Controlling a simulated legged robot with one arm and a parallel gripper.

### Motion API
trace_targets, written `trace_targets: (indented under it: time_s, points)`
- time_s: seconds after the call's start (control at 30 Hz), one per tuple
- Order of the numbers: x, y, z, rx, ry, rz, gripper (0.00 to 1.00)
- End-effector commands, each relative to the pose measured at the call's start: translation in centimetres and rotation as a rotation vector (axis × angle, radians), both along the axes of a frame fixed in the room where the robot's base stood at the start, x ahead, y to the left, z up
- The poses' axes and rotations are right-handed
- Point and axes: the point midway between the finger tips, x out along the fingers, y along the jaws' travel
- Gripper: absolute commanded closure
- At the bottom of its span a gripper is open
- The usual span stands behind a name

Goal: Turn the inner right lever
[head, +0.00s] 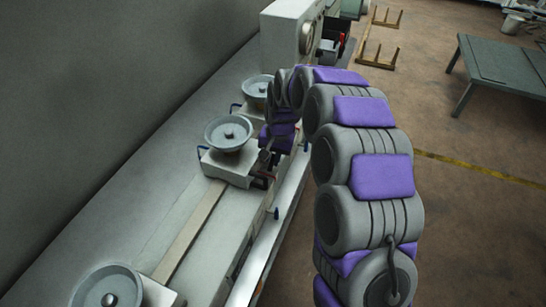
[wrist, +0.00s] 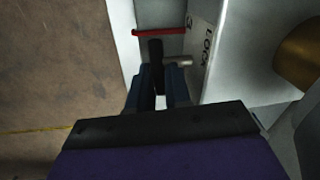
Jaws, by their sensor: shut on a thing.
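My gripper (wrist: 160,82) is shut on a dark lever (wrist: 156,52) in the wrist view, with the lever's dark end showing between and beyond the two fingers. A short metal stub (wrist: 178,59) sticks out beside it from the light housing (wrist: 200,75). A red bar (wrist: 158,32) lies across just beyond the lever. In the head view my gripper (head: 266,154) is at the right side of a white block (head: 226,170) with a round grey dish (head: 228,132) on top. My arm hides much of that side, and the held lever cannot be made out there.
The housing carries "LOCK" lettering (wrist: 207,45). Another dish (head: 107,289) is at the near end of the bench (head: 110,225).

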Motion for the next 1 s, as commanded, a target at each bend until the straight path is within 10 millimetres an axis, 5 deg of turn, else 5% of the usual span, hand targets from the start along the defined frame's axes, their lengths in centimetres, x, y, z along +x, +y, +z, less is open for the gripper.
trace_targets:
  time_s: [1.0]
  points:
    - [-1.1,0.5,0.1,-0.224,-0.617,0.003,1.00]
